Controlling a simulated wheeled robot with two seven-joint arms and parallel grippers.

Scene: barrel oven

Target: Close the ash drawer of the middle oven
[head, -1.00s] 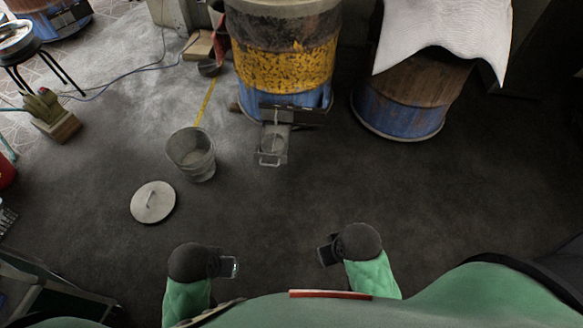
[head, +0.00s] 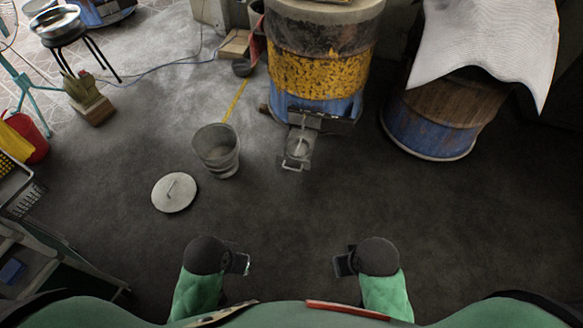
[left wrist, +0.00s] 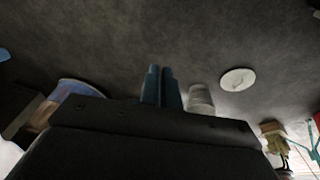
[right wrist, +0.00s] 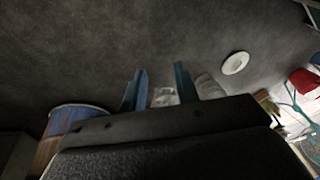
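The middle oven (head: 322,75) is a yellow, black and blue barrel at the top centre of the head view. Its grey metal ash drawer (head: 299,147) sticks out at the bottom front, with a handle (head: 292,167) on its near end. My left gripper (head: 243,263) and right gripper (head: 342,264) are held low in the head view, well short of the drawer and touching nothing. In the left wrist view, the left fingers (left wrist: 162,86) are together and empty. In the right wrist view, the right fingers (right wrist: 160,88) are apart; a pale shape shows beyond them, probably the drawer.
A metal bucket (head: 217,151) stands left of the drawer, with its round lid (head: 174,192) on the floor nearby. Another barrel (head: 437,118) under a white cloth (head: 485,45) stands to the right. Floor between my grippers and the drawer is clear.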

